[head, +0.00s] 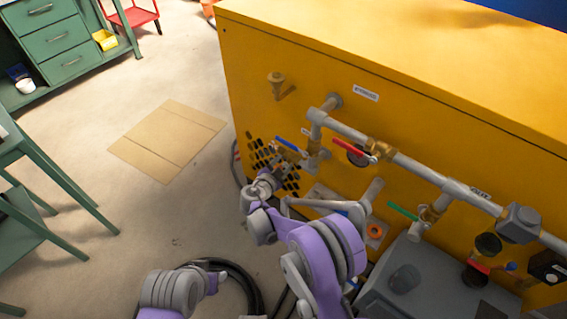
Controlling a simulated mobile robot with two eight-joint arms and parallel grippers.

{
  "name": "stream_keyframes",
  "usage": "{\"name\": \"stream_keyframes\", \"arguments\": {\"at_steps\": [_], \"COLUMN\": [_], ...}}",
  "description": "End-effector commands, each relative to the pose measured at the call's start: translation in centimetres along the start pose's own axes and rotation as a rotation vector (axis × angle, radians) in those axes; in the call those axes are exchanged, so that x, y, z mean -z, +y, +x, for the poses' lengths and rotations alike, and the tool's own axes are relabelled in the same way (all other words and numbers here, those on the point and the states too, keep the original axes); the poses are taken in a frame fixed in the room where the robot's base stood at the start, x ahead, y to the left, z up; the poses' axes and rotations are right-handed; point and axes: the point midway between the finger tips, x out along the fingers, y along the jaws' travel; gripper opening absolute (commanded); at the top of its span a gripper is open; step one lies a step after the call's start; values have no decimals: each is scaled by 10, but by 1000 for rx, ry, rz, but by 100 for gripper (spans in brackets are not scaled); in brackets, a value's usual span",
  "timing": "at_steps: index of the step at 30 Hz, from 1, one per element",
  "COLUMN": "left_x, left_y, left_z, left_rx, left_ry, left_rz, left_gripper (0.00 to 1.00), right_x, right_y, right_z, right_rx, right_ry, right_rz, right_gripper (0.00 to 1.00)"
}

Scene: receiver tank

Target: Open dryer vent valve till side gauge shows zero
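The yellow cabinet (400,120) carries grey pipework with several lever valves. A blue-handled valve (287,144) sits low on the left pipe drop, and a red-handled valve (349,149) sits on the sloping pipe. A green-handled valve (403,211) is lower right. I cannot tell which is the dryer vent valve; the labels are unreadable. A dark round gauge (488,244) is at the right; its reading is too small to see. My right gripper (280,169) is just below the blue handle; contact and finger opening are unclear. Part of my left arm shows at the bottom; its gripper is unclear.
A grey box-like unit (430,283) stands against the cabinet at lower right. Dark hoses (240,282) lie on the floor. A flat cardboard sheet (167,139) lies on open floor. A green bench (45,175) and drawer cabinet (55,42) stand at left.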

Motion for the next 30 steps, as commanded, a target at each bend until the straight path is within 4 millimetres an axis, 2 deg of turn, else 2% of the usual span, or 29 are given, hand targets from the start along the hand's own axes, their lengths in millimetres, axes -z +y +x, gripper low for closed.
{"name": "stream_keyframes", "arguments": {"at_steps": [11, 14, 24, 30], "left_x": [0, 1, 5, 6], "left_y": [0, 0, 0, 0], "left_z": [-1, -4, -15, -18], "left_rx": [0, 0, 0, 0], "left_ry": [0, 1, 6, 6], "left_rz": [0, 0, 0, 0], "left_gripper": [50, 50, 50, 50], "right_x": [0, 0, 1, 0], "right_y": [0, -1, -1, 0], "right_z": [-6, -20, -86, -106], "right_rx": [1, 1, 2, 1], "right_ry": [-1, -1, -1, 0], "right_rz": [0, 0, 0, 0], "right_gripper": [51, 51, 51, 51]}}
